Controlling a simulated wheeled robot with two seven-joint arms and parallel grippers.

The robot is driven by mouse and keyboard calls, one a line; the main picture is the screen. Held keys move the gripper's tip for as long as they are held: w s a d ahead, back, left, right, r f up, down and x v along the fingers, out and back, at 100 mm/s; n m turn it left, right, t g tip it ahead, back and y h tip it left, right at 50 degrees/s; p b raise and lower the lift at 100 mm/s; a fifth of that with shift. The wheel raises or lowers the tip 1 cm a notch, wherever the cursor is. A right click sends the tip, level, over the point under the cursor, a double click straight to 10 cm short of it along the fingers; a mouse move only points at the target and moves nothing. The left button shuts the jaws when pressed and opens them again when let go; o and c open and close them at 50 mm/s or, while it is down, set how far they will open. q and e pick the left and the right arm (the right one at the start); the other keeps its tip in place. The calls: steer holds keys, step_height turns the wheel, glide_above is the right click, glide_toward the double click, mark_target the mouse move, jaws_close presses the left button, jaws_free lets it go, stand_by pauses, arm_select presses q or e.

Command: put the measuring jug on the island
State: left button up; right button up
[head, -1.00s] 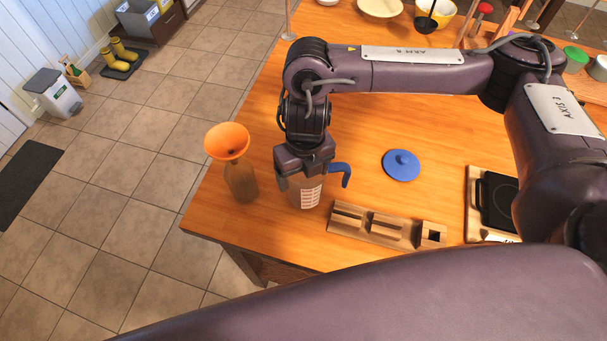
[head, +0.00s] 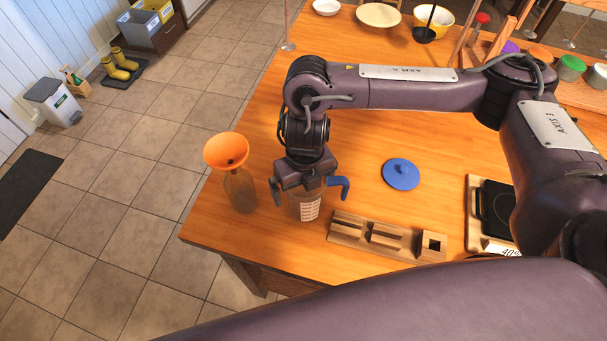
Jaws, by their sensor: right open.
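The clear measuring jug (head: 307,208) with white markings and a blue handle (head: 341,185) stands upright on the wooden island top (head: 230,225), near its front left corner. My right gripper (head: 304,192) points down over the jug from above. Its fingers are open, one on each side of the jug's upper part, and a gap shows at the left finger. The gripper hides the jug's rim. My left gripper is not in view.
A bottle (head: 240,190) with an orange funnel (head: 227,151) stands close left of the jug. A wooden slotted block (head: 385,236) lies close right. A blue lid (head: 401,174) lies behind it. A dark hot plate (head: 497,207) is at the right. Bare wood lies between lid and jug.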

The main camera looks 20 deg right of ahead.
step_height(320, 180, up, 12)
steer(key=shift+d+b, duration=0.2)
steer(key=shift+b, duration=0.15)
stand_by(0.4)
